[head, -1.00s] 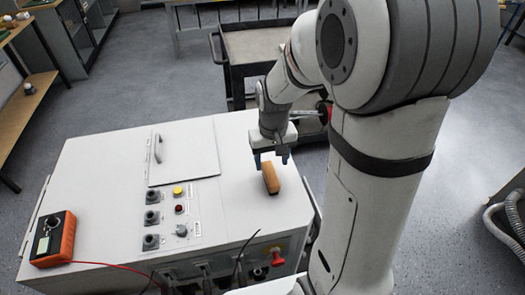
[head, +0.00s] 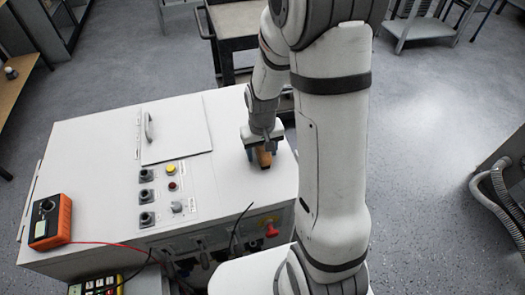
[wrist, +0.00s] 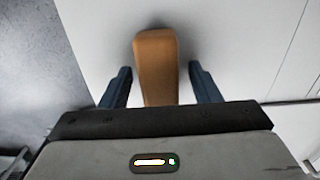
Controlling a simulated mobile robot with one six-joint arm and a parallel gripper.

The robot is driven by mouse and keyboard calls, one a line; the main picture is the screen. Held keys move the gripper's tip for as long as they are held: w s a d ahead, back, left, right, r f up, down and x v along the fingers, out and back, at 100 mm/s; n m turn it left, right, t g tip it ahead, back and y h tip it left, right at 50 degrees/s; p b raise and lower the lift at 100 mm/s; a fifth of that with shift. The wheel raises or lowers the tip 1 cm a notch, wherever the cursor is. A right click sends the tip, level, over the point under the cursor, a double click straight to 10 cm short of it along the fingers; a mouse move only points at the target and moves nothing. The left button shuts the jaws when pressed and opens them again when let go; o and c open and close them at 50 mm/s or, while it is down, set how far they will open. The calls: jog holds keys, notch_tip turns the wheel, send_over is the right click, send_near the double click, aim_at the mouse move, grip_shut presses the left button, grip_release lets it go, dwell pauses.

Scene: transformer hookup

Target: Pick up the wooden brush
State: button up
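The wooden brush (head: 264,158) lies on the right part of the white cabinet top (head: 100,165). In the wrist view the brush (wrist: 156,62) is a tan block between my two blue fingers. My gripper (head: 262,153) is low over the brush, with one finger on each side. In the wrist view my gripper (wrist: 161,85) is open, with a gap between each finger and the brush. The near end of the brush is hidden behind the gripper body in the wrist view.
An orange meter (head: 50,222) with a red lead sits at the cabinet's left edge. Knobs and a yellow button (head: 171,169) are left of my gripper, near a handled lid (head: 176,130). A grey cart (head: 232,22) stands behind the cabinet.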

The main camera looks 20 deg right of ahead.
aim_at(262, 148)
jog(key=c, duration=1.1)
jog(key=shift+r, duration=0.1)
notch_tip(262, 148, up, 10)
jog(key=shift+f, duration=0.1)
jog(key=o, duration=0.5)
jog(key=shift+c, duration=0.2)
jog(key=c, duration=0.3)
jog(key=shift+s, duration=0.1)
jog(key=shift+c, duration=0.2)
